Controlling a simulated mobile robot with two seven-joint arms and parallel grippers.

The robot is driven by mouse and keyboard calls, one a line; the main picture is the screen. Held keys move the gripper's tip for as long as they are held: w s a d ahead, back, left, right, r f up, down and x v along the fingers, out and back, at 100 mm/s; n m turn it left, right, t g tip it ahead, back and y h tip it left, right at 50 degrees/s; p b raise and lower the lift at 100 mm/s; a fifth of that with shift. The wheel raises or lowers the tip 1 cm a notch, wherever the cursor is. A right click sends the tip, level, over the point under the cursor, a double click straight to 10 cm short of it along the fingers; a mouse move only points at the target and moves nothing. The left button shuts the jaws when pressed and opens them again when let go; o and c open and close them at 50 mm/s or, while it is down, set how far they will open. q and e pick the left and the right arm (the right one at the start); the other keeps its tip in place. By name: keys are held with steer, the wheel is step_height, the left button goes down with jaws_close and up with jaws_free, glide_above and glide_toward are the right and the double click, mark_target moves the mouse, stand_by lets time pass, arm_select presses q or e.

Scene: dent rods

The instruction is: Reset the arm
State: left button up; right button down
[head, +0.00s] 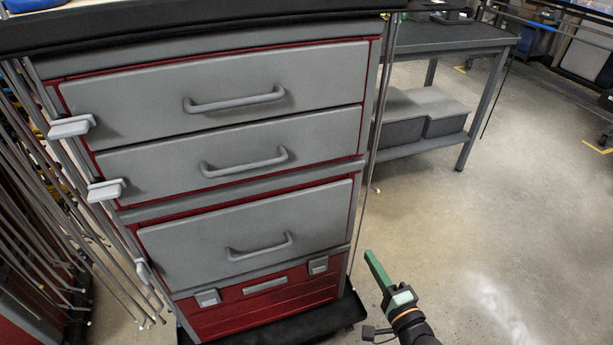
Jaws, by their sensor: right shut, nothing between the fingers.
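My right gripper (372,258) comes in at the bottom, right of centre. Its green fingers are shut with nothing between them. It points up and left in the picture, over the floor just right of the tool cabinet's lower right corner, and appears apart from it. Behind the fingers, my right wrist is black with an orange ring. My left gripper is not in view.
A red tool cabinet (200,218) with grey drawers, all shut, fills the centre. Thin rods (75,225) hang at its left; others hang by its right edge. A grey workbench (450,37) stands behind right. The floor at right (510,220) is clear.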

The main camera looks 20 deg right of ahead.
steer(key=s+a+f+n+g+y, duration=0.1)
steer(key=s+a+f+n+g, duration=0.3)
steer(key=s+a+n, duration=0.4)
steer(key=s+a+f+n+g+y, duration=0.2)
steer(key=s+a+f+n+g, duration=0.3)
steer(key=n, duration=0.5)
arm_select(q)
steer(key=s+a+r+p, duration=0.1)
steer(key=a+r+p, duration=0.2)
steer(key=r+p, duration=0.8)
steer(key=p, duration=0.4)
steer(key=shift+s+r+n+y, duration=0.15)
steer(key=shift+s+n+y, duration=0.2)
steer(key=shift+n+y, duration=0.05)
arm_select(e)
step_height(320, 180, up, 12)
steer(key=s+d+n+h, duration=0.1)
steer(key=s+d, duration=0.1)
steer(key=shift+n, duration=0.3)
